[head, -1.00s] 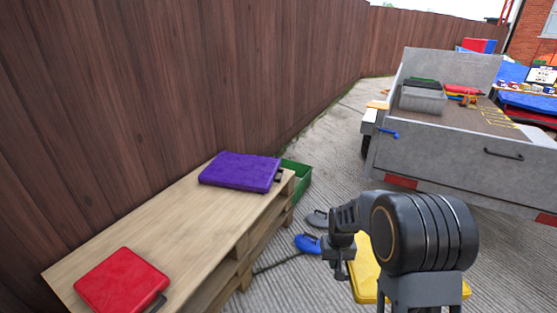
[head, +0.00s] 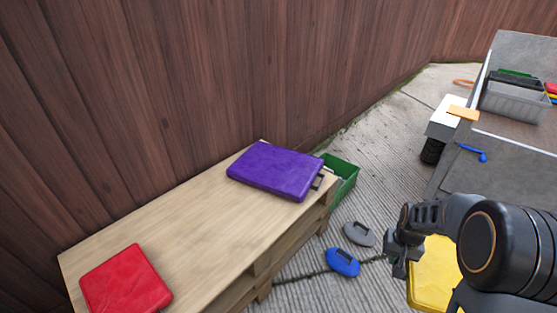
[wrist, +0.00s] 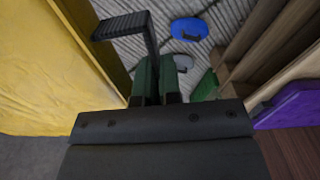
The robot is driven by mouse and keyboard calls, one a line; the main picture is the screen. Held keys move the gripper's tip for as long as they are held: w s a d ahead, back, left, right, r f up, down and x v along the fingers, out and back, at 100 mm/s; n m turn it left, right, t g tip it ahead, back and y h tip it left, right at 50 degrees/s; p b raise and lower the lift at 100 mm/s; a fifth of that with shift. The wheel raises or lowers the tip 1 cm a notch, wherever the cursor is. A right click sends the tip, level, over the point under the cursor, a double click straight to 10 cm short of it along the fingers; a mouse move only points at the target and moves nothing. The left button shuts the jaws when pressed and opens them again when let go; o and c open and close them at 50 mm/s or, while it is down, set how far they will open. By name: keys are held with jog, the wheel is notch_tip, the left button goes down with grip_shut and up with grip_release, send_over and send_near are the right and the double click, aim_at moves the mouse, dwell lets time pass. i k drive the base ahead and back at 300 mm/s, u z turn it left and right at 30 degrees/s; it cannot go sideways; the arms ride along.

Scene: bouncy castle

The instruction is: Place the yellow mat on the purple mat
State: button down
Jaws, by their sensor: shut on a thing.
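The yellow mat (head: 435,272) hangs at the lower right of the head view, partly hidden behind my arm. It fills the left of the wrist view (wrist: 45,70). My gripper (head: 398,268) is shut on its black handle, and the green fingers (wrist: 155,78) show against the handle in the wrist view. The purple mat (head: 275,170) lies flat on the far end of the wooden pallet stack (head: 205,215). A corner of the purple mat shows at the right edge of the wrist view (wrist: 290,104). The yellow mat is apart from it, to its right in the head view.
A red mat (head: 125,281) lies on the pallet's near end. A green crate (head: 345,180) stands beyond the pallet. A blue item (head: 342,262) and a grey item (head: 359,233) lie on the concrete. A wooden fence (head: 200,80) backs the pallet. A trailer (head: 500,150) stands right.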

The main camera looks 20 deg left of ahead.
aim_at(280, 166)
jog(key=u, duration=0.65)
jog(key=i, duration=0.95)
jog(key=u, duration=0.9)
